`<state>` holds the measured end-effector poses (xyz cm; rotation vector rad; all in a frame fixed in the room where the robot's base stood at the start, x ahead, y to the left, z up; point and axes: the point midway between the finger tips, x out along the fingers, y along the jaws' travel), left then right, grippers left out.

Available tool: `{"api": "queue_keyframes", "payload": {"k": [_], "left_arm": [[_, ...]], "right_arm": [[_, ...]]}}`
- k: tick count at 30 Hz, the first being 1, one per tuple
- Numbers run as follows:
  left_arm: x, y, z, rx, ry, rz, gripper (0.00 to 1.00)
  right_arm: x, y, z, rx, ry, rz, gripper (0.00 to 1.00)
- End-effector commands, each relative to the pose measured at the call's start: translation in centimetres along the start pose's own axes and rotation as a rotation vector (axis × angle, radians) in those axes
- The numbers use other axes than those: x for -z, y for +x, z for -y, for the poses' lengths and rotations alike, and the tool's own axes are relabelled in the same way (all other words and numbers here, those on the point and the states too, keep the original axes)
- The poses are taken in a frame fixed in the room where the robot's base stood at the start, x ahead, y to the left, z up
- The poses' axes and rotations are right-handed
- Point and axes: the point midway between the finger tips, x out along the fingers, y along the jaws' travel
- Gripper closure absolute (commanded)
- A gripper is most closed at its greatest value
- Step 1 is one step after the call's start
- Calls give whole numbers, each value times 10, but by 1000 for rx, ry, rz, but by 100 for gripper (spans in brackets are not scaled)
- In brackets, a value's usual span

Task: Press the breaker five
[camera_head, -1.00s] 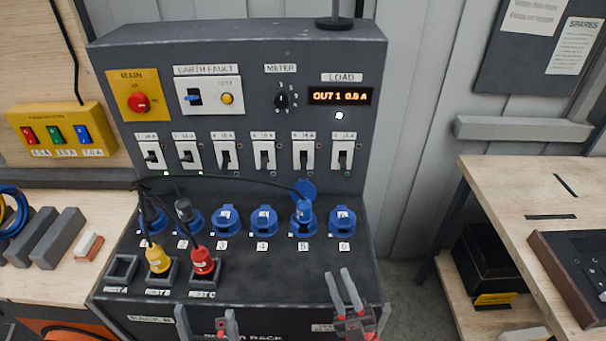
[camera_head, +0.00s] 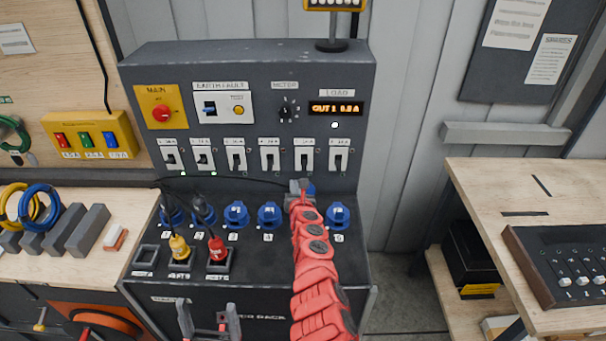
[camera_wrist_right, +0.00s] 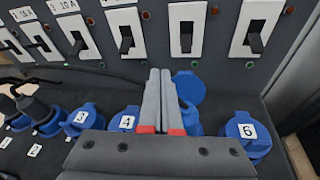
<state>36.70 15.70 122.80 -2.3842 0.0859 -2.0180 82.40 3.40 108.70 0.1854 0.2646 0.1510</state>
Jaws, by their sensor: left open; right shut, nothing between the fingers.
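Breaker five (camera_head: 305,157) is the fifth white-plated switch from the left in the panel's breaker row. In the right wrist view its dark lever (camera_wrist_right: 186,40) shows just beyond my fingertips. My right gripper (camera_head: 301,188) is shut and empty, below breaker five and in front of outlet 5; its fingers (camera_wrist_right: 160,72) point toward the panel, apart from the lever. They hide part of outlet 5, whose blue lid (camera_wrist_right: 188,87) stands raised. My left gripper (camera_head: 208,316) is open and empty at the bottom, low before the rack front.
Breaker six (camera_head: 339,157) and breaker four (camera_head: 270,157) flank it closely. The load display (camera_head: 336,108) reads OUT 1. A yellow plug (camera_head: 179,248) and red plug (camera_head: 217,248) stand in rests. A bench (camera_head: 490,180) stands at right.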

Motion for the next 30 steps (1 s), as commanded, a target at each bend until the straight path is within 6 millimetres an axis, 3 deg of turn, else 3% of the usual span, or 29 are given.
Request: {"api": "queue_keyframes", "payload": {"k": [6,17,23,30], "left_arm": [[1,7,0,0,0,0,15],[1,7,0,0,0,0,15],[1,6,0,0,0,0,15],[1,4,0,0,0,0,15]], "right_arm": [[-7,-17,17,158,-138,-50,100],[-6,-19,21,180,-161,-60,100],[-6,-15,24,182,-160,-60,100],[-6,4,28,184,-156,-59,100]]}}
